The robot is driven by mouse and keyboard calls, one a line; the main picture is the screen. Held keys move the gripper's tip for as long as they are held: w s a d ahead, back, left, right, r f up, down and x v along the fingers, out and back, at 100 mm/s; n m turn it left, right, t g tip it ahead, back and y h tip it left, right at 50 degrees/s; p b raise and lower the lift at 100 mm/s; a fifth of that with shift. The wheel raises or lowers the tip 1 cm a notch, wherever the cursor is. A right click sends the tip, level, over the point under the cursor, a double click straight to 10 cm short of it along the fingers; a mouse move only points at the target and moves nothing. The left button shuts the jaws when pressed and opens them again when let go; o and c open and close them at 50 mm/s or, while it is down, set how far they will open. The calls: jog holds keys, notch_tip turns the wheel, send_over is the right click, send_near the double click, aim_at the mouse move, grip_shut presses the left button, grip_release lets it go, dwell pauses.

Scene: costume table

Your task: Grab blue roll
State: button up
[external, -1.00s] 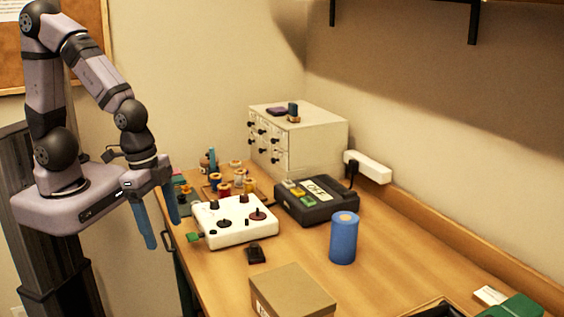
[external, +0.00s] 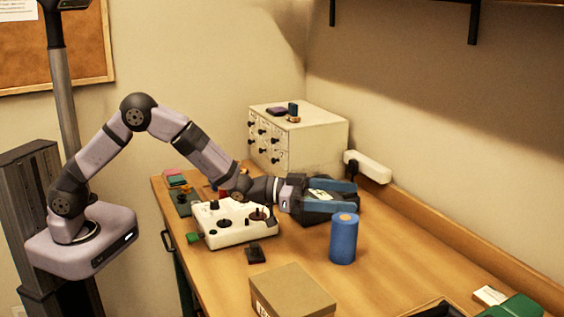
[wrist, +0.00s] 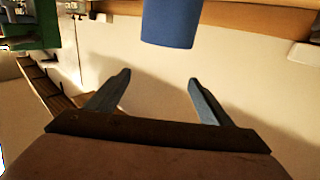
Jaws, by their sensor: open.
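The blue roll (external: 343,240) stands upright on the table, right of centre in the external view. In the wrist view the blue roll (wrist: 170,22) shows at the top edge, partly cut off, beyond the fingertips. My gripper (external: 352,196) is open, reaching rightward over the black device, just behind the roll in the picture. In the wrist view my gripper (wrist: 158,84) has its two blue fingers spread with nothing between them. The exact gap between fingers and roll cannot be told.
A white control box (external: 232,236) is left of the roll. My forearm hides much of the black device (external: 308,217) and the spools. A cardboard box (external: 292,290) is in front. A drawer cabinet (external: 318,141) stands behind. Table to the roll's right is clear.

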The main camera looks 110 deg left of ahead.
aim_at(341, 222)
jog(key=shift+f+p, duration=0.95)
jog(key=shift+f, duration=2.55)
jog(key=shift+w+a+p, duration=0.2)
jog(key=shift+w+p, duration=0.15)
jog(key=shift+w, duration=0.9)
jog(key=shift+w+a+p, duration=0.15)
jog(key=shift+w+p, duration=0.2)
jog(key=shift+w, duration=0.9)
jog(key=shift+r, duration=0.1)
jog(key=c, duration=1.2)
